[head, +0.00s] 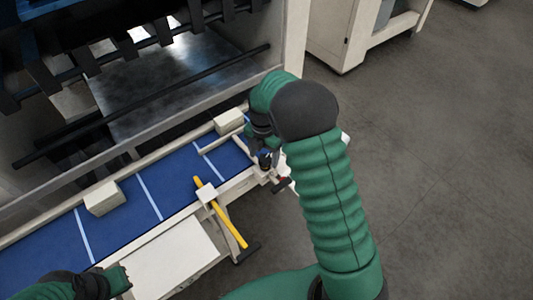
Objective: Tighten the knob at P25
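No P25 label is readable, so I cannot tell which part is its knob. A dark part (281,186) shows at the front edge of the blue-topped bed (130,207), just below my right gripper. My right gripper (266,160) points down at the bed's right end, close to the first dark part. My forearm and wrist hide much of it, and I cannot tell contact or finger opening. My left gripper (122,281) is at the bottom left edge, small and dark, its fingers unclear.
A cream panel (165,264) lies in front of the bed. A machine frame with dark rollers (150,105) rises behind. A cream cabinet (330,35) stands at back right; the grey floor on the right is clear.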

